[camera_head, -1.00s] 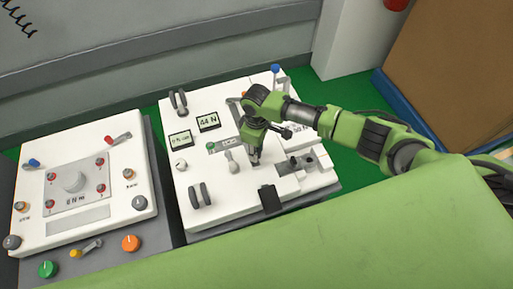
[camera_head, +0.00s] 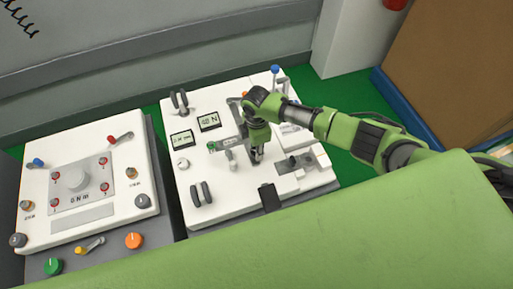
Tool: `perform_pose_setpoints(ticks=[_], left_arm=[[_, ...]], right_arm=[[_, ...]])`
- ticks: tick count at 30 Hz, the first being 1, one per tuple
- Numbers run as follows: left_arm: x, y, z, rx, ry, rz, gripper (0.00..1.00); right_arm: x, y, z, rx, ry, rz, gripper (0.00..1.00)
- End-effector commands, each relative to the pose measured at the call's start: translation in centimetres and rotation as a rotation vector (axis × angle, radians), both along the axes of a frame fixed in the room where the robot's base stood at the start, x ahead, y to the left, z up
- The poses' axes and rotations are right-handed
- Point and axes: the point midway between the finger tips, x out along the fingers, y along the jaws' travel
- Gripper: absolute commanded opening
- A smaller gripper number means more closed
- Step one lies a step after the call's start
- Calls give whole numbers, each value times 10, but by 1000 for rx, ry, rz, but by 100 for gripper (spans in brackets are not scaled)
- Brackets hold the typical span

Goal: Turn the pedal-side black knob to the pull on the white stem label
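The right white panel (camera_head: 222,214) carries a black pedal-like piece (camera_head: 269,198) at its front edge. A small dark knob (camera_head: 292,160) shows in a grey bracket behind that piece, to its right; I cannot tell for certain whether it is the named knob. My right gripper (camera_head: 257,157) points down over the middle of the panel, left of that bracket. Its fingers look close together, but their opening and any contact are unclear. White labels (camera_head: 291,128) lie partly behind my arm; their text and the pull mark are unreadable. My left gripper is not in view.
Two small displays (camera_head: 208,121), a grey lever (camera_head: 230,157), black paired handles (camera_head: 201,193) and a blue-topped stick (camera_head: 275,70) stand around my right gripper. A second panel (camera_head: 81,214) with several coloured knobs is at left. A brown board (camera_head: 452,75) stands at right.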

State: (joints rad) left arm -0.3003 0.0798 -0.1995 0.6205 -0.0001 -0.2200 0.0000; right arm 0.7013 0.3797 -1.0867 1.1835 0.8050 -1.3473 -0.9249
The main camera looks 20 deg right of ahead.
Motion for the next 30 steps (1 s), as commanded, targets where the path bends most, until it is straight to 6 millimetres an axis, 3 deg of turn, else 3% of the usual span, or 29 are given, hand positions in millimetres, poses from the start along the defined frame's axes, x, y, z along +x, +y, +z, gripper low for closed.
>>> perform_pose_setpoints(ticks=[20,21,22,30], left_arm=[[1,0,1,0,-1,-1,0],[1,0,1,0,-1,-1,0],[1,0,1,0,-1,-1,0],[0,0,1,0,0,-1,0]], right_arm=[[0,1,0,2,0,56,6],[0,1,0,2,0,56,37],[0,1,0,1,0,56,44],[0,1,0,1,0,56,44]])
